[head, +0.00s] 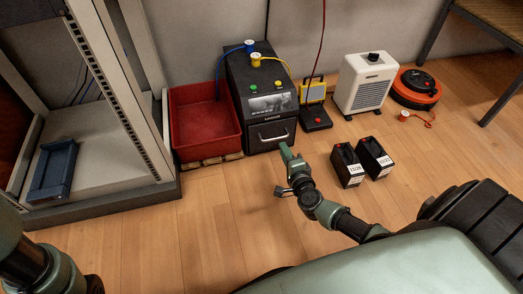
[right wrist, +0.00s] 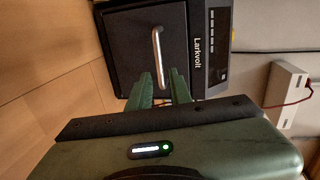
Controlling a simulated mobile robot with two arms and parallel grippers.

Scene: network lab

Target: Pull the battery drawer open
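The battery drawer (head: 270,136) is the low front panel of a black Larkvolt power unit (head: 262,85). It looks shut, flush with the unit's front. Its silver bar handle (head: 273,137) also shows in the right wrist view (right wrist: 157,55). My right gripper (head: 287,150) is just in front of the drawer, near the handle's right side. In the right wrist view its green fingers (right wrist: 161,80) are apart, with the handle's near end showing between them. I cannot tell whether they touch it. My left arm shows at the lower left; its gripper is out of view.
A red tray (head: 207,118) stands left of the unit, beside an open rack (head: 110,190). Two black battery packs (head: 348,168) stand on the floor to the right. Floor before the drawer is clear.

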